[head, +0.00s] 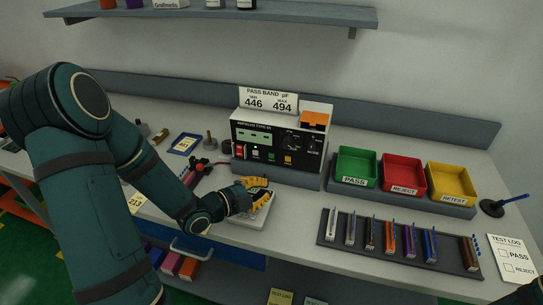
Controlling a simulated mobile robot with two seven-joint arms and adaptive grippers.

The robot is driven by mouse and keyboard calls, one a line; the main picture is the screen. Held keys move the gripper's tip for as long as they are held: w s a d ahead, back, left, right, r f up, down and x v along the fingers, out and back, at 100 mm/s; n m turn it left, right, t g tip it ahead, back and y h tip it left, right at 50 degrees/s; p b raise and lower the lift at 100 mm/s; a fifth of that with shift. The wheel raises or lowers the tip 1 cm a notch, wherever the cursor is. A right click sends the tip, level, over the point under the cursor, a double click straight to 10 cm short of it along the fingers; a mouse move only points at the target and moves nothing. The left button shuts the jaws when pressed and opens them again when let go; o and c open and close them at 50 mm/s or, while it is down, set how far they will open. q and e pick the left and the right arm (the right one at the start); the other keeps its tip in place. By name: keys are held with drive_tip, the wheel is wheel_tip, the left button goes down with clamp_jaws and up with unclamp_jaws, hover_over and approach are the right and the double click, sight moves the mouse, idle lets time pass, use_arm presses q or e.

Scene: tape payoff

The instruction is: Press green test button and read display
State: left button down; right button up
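The tester (280,140) is a dark-fronted box on the bench's middle. Its pale green display (253,136) is too small to read. A small bright green spot (256,147), either a lamp or a button, sits below the display, with a red switch (240,151) to its left and a yellow button (287,159) to its right. My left gripper (258,190), with yellow-orange fingers, is in front of the tester, low over a white fixture (262,212) that it partly hides. Its finger gap and any held part cannot be made out. My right gripper is out of view.
A card on the tester reads pass band, min 446, max 494 (268,100). Green pass (356,168), red reject (403,175) and yellow retest (452,184) bins stand right. A dark rack (340,252) holds several components. A test log sheet (513,258) lies far right.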

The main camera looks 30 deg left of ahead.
sight(282, 162)
use_arm(q)
drive_tip(key=shift+w+a+r, duration=0.1)
drive_tip(key=shift+w, duration=0.35)
drive_tip(key=w, duration=0.2)
drive_tip(key=w+a+p, duration=0.1)
drive_tip(key=w, duration=0.2)
drive_tip(key=shift+w+a+p, duration=0.1)
drive_tip(key=shift+w+p, duration=0.05)
drive_tip(key=shift+p, duration=0.15)
drive_tip(key=shift+w+a, duration=0.25)
drive_tip(key=shift+w, duration=0.7)
drive_tip(key=shift+w+b, duration=0.1)
drive_tip(key=shift+b, duration=0.25)
drive_tip(key=shift+w+a, duration=0.1)
drive_tip(key=shift+w, duration=0.2)
drive_tip(key=shift+w+a+b, duration=0.1)
drive_tip(key=shift+w+b, duration=0.25)
drive_tip(key=shift+b, duration=0.05)
idle(0.4)
drive_tip(key=shift+s, duration=0.1)
drive_tip(key=shift+s+d+b, duration=0.2)
drive_tip(key=shift+s+b, duration=0.2)
drive_tip(key=shift+s, duration=0.3)
